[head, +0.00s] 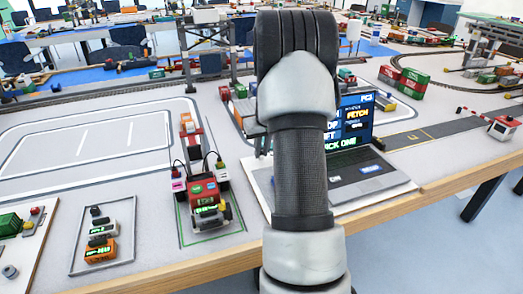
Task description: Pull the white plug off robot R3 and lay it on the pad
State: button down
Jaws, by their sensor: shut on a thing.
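A red machine (203,190) with a lit green display stands inside a green outline at the table's front; its label is too small for me to read as R3. A white block (222,170) that looks like a plug is at its right side, with a dark cable above it. A pink-and-white block (178,185) with a cable is at its left side. I cannot make out which area is the pad. My arm rises through the middle of the view, and my gripper is hidden behind it.
A dark-edged mat (127,246) at the front left bears grey and orange units. A laptop (372,174) stands open right of my arm. Red and green containers (412,82) are farther right. White-outlined floor at the left is clear. The wooden table edge (440,188) runs along the front.

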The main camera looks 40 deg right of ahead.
jog(key=shift+f+b, duration=0.35)
jog(key=shift+f, duration=0.25)
dwell(0.3)
jog(key=c, duration=1.7)
grip_release()
jog(key=shift+o, duration=0.2)
jog(key=shift+r, duration=0.1)
jog(key=p+v, duration=0.3)
jog(key=v, duration=1.4)
jog(key=shift+p, duration=0.4)
jog(key=shift+s+r, duration=0.1)
jog(key=shift+s, duration=0.05)
